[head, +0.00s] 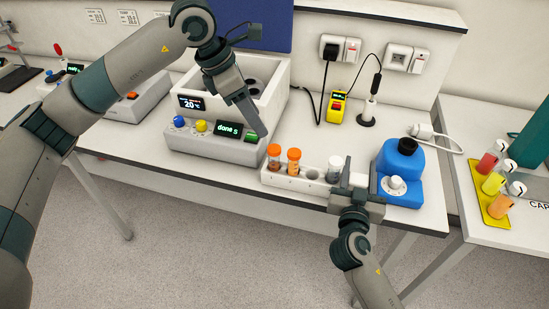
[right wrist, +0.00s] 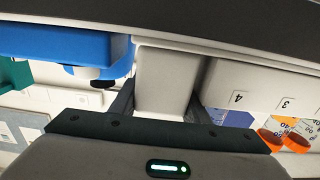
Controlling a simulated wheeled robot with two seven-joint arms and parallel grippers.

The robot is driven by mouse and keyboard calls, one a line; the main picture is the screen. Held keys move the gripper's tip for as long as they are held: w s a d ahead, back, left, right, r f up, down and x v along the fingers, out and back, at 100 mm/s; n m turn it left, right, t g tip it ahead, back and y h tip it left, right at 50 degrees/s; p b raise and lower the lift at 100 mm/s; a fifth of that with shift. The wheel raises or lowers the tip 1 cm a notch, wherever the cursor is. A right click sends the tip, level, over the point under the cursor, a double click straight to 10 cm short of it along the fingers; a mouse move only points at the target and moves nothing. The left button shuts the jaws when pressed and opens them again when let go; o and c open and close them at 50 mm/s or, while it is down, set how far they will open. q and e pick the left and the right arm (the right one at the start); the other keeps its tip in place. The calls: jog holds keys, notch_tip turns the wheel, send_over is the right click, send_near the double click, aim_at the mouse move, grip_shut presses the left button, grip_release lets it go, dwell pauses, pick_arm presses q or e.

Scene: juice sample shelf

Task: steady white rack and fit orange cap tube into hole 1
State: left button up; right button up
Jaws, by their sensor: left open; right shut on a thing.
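The white rack (head: 313,186) stands near the front edge of the bench. Two orange cap tubes, one (head: 273,157) at its left end and one (head: 294,161) beside it, stand upright in the rack; I cannot tell how deep they sit. My right gripper (head: 354,184) is shut on the rack's right end. The right wrist view shows the pale rack end (right wrist: 166,78) between its fingers, with labels 4 and 3 beside it. My left gripper (head: 261,131) is open and empty, above and left of the orange caps.
A blue device (head: 401,160) stands right of the rack. A white machine (head: 190,140) reading "done 5" is behind left. A yellow tray (head: 481,196) with several capped tubes is on the right table.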

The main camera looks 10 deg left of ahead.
jog(key=o, duration=1.4)
jog(key=shift+c, duration=0.2)
jog(key=s+a, duration=0.2)
jog(key=s, duration=1)
jog(key=shift+w, duration=0.1)
